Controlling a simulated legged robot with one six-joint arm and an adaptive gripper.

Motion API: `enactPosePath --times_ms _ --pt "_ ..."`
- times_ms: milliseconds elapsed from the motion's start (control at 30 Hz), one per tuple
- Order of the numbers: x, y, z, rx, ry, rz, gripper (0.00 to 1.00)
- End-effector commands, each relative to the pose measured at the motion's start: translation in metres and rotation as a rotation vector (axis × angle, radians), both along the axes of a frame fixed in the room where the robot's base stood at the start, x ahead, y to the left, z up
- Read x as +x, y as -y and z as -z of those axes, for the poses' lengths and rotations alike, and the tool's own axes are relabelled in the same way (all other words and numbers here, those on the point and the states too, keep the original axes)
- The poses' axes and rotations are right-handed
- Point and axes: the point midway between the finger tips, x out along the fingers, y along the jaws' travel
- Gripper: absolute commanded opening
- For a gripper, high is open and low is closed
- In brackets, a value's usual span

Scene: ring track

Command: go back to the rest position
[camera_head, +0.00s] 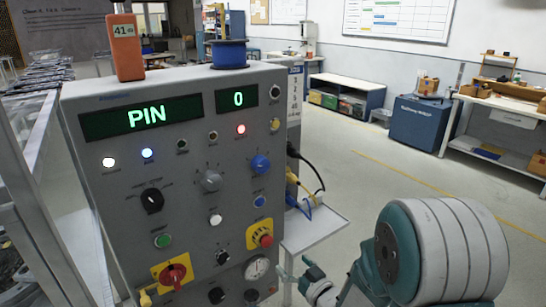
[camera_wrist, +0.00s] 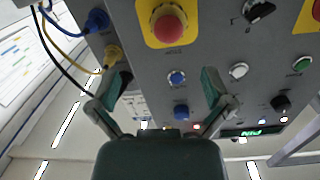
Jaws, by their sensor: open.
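My gripper (camera_head: 303,276) is at the right side of the grey control panel (camera_head: 130,220), low down, beside the small side shelf (camera_head: 322,226). In the wrist view my gripper (camera_wrist: 158,84) shows two teal fingers spread wide, with nothing between them. The panel face fills the upper part of that view, upside down. A red mushroom button on a yellow plate (camera_wrist: 168,24) is above the fingers there. It also shows on the panel in the head view (camera_head: 262,236). The panel display (camera_head: 148,119) reads PIN and the small display (camera_head: 238,99) reads 0.
Blue, yellow and black cables (camera_head: 300,190) leave the panel's right side above the shelf. An orange device (camera_head: 126,48) and a blue spool (camera_head: 229,54) stand on the panel. A metal frame (camera_head: 40,215) is at left. Open floor (camera_head: 400,170) lies right, with a workbench (camera_head: 500,125) beyond.

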Motion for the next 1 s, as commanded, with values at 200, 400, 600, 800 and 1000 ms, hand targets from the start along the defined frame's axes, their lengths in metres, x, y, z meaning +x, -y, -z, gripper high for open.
enactPosePath --times_ms 200,400,600,800,1000 --pt "0.006 0.029 -0.033 -0.189 -0.095 0.153 1.00" --pt "-0.009 0.061 -0.061 -0.314 -0.229 0.297 1.00" --pt "-0.044 0.088 -0.086 -0.387 -0.391 0.413 1.00" --pt "-0.098 0.103 -0.106 -0.414 -0.574 0.482 1.00" --pt "-0.166 0.105 -0.121 -0.413 -0.763 0.489 1.00"
